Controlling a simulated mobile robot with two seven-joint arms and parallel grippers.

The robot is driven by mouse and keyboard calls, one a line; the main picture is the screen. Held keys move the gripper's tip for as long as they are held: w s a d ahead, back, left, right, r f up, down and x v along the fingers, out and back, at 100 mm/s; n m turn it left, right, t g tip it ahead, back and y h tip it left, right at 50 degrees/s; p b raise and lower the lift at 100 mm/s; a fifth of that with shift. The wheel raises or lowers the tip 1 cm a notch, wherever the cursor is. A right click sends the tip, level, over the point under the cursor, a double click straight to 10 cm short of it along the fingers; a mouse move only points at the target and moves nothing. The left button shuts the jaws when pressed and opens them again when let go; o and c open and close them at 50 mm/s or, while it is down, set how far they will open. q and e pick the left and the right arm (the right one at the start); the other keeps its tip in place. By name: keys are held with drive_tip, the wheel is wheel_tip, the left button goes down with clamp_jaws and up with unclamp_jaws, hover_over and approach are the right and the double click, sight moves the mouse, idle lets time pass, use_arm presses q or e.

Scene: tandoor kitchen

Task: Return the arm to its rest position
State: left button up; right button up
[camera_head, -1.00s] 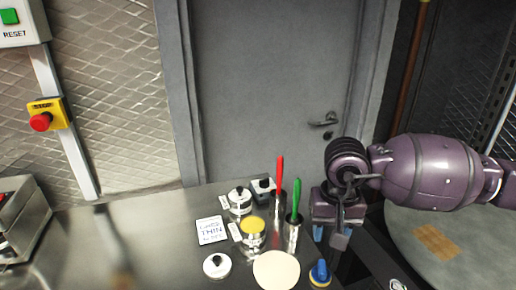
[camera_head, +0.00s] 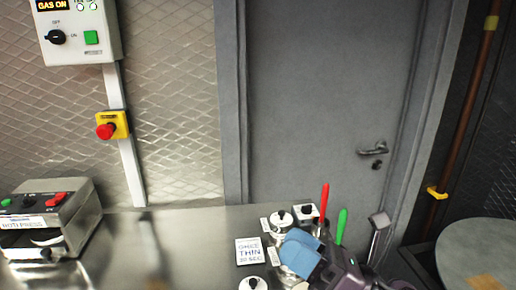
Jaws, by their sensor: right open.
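My right gripper (camera_head: 300,253) shows at the bottom, right of centre, with blue finger pads and a dark purple body. It is open, and I see nothing held in it. It covers part of the small pots and tools on the steel counter (camera_head: 190,240). Most of the right arm is out of the picture below. My left gripper is not in view.
A red-handled tool (camera_head: 324,205) and a green-handled tool (camera_head: 341,226) stand close behind the gripper. A press (camera_head: 50,215) stands far left. A round grey surface (camera_head: 480,250) lies right.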

drive_tip(key=w+d+f+m+t+h, duration=0.1)
drive_tip(key=d+f+m+t+h, duration=0.3)
drive_tip(key=m+h, duration=0.45)
drive_tip(key=w+d+f+m+t+h, duration=0.1)
drive_tip(key=d+f+m+h, duration=0.35)
drive_tip(key=m, duration=0.65)
drive_tip(key=w+d+f+m+t+h, duration=0.1)
drive_tip(key=d+f+m+t+h, duration=0.2)
drive_tip(key=d+m+h, duration=0.55)
drive_tip(key=s+d+f+m+g, duration=0.2)
drive_tip(key=s+f+m+g, duration=0.55)
drive_tip(key=s, duration=0.25)
drive_tip(key=s+d+f+m+g, duration=0.3)
drive_tip(key=s+f+m+g, duration=0.5)
drive_tip(key=s, duration=0.3)
drive_tip(key=w+f+n+t, duration=0.1)
drive_tip(key=w+f+t, duration=0.6)
drive_tip(key=f, duration=0.5)
drive_tip(key=shift+w+a+t+y, duration=0.15)
drive_tip(key=shift+w+t+y, duration=0.25)
drive_tip(key=shift+t, duration=0.85)
